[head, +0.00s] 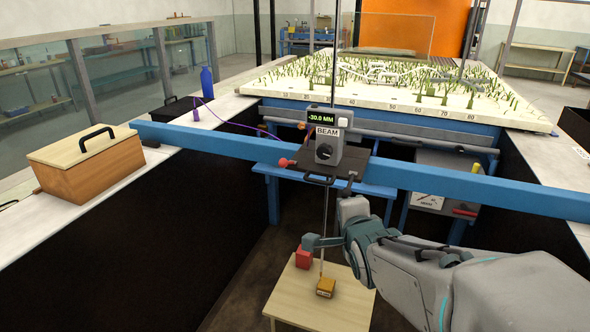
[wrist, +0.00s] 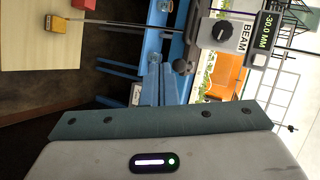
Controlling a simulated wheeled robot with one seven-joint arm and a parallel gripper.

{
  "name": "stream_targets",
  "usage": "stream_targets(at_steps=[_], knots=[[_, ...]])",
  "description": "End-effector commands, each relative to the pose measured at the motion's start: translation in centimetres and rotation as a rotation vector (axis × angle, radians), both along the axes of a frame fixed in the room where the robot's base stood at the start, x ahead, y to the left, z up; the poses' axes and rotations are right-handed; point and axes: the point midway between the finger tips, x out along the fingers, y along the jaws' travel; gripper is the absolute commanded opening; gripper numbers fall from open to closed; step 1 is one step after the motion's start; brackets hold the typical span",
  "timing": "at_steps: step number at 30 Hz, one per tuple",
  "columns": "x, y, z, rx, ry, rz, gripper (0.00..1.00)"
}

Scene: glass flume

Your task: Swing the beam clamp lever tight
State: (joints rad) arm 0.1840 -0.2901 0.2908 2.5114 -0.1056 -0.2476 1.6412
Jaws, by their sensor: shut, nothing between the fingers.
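The carriage (head: 325,150) rides on the beam and carries a BEAM label, a round dial and a display reading -30.0 MM. The wrist view shows the carriage turned sideways (wrist: 221,33); I cannot make out the red knob there. My gripper (head: 350,205) is shut and empty, below and right of the carriage, apart from the lever.
A thin rod hangs from the carriage towards a yellow block (head: 326,287) on a low wooden table (head: 292,300), beside a red block (head: 303,257). A wooden box (head: 85,165) stands on the left wall. A model landscape (head: 400,85) lies behind the beam.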

Motion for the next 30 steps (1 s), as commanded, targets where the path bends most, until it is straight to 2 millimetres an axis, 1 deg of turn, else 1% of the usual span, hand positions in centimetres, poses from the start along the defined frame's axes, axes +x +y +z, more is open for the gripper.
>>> stream_targets(at_steps=[1,6,9,12,15,18,24,30], knots=[[0.8,0.6,-1.4,0.105,-0.043,-0.019,0.0],[2.5,3.0,-1.6,0.481,-0.17,-0.036,0.0],[2.9,4.0,-1.5,0.662,-0.214,-0.023,0.0],[3.1,4.7,-1.2,0.793,-0.237,-0.006,0.0],[3.1,5.1,-1.0,0.871,-0.247,0.004,0.0],[3.2,5.3,-0.7,0.903,-0.249,0.009,0.0],[3.8,5.5,-0.2,0.909,-0.245,0.014,0.0],[4.5,5.7,-0.1,0.91,-0.24,0.019,0.0]])
